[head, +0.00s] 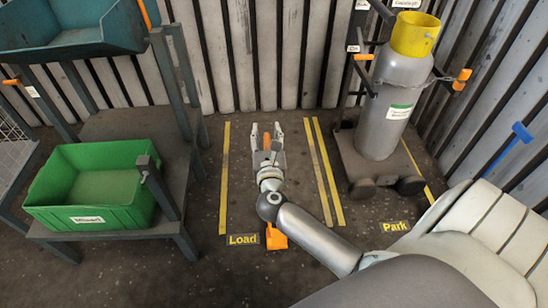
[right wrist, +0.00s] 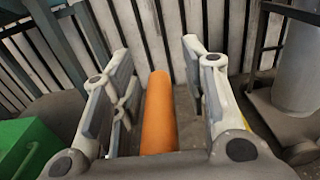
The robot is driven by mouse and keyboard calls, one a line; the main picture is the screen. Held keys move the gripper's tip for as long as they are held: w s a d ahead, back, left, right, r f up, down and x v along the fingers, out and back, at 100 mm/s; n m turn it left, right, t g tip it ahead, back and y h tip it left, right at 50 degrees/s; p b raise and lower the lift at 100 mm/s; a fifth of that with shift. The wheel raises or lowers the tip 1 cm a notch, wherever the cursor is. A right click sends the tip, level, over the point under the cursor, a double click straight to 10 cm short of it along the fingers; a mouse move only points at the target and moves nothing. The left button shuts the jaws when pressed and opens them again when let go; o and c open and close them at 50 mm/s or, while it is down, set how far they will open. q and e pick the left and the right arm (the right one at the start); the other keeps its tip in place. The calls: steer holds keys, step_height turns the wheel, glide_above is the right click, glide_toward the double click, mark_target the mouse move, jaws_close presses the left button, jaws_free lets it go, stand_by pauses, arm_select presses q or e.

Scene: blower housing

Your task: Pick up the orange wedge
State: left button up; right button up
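The orange wedge (head: 276,239) lies on the floor beside the "Load" label in the head view, partly covered by my right forearm. My right gripper (head: 266,129) is beyond it, over the marked lane, with its two fingers spread apart and pointing to the back wall. An orange rod (head: 267,146) shows between the fingers; it also shows in the right wrist view (right wrist: 158,115), between the open fingers (right wrist: 158,60). I cannot tell whether the rod is joined to the wedge. No finger clearly touches it. My left gripper is not in view.
A green bin (head: 92,222) sits on a rack at left, below a blue bin (head: 75,45). A grey cylinder with a yellow collar (head: 416,35) stands on a wheeled cart (head: 365,165) at right. Yellow lines border the lane; the ribbed wall closes the back.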

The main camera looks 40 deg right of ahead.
jaws_close()
steer(key=shift+r, duration=0.1)
stand_by(0.4)
